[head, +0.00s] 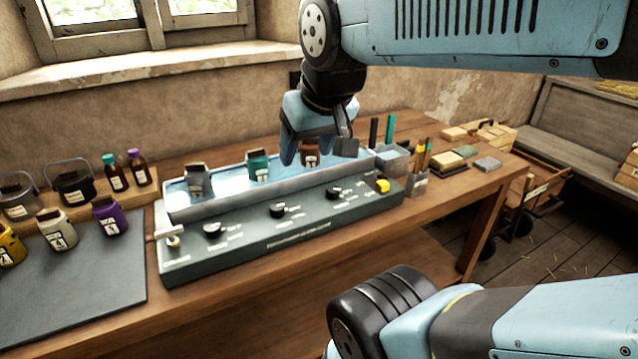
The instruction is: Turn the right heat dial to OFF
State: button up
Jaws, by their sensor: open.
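The heat panel (245,248) is a long dark grey-green box along the front of a water bath. Three black dials sit on its sloping face. The right dial (333,192) is at the right end of the row, with small white lettering around it. Its lettering and exact setting are too small to read. The middle dial (278,210) and left dial (213,230) are further left. My gripper (317,154) is open and empty, pointing down above the right part of the bath, above and behind the right dial and apart from it.
The water bath (180,213) holds grey, teal and brown jars; the brown one (309,157) is partly behind my gripper. A yellow knob (382,185) is right of the right dial, with tool cups (415,183) beyond. A pale switch (172,242) is at the panel's left end.

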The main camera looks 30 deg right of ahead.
jog(key=m+g+y, duration=0.4)
jog(key=m+g, duration=0.1)
jog(key=m, duration=1.3)
send_over(334, 188)
jog(key=d, duration=0.6)
notch_tip(334, 188, down, 10)
jog(key=x, duration=0.9)
jog(key=a+x, duration=0.1)
jog(key=x, duration=0.4)
jog(key=shift+s+r, duration=0.1)
jog(key=shift+s, duration=0.3)
jog(key=shift+g, duration=0.3)
jog(key=c, duration=1)
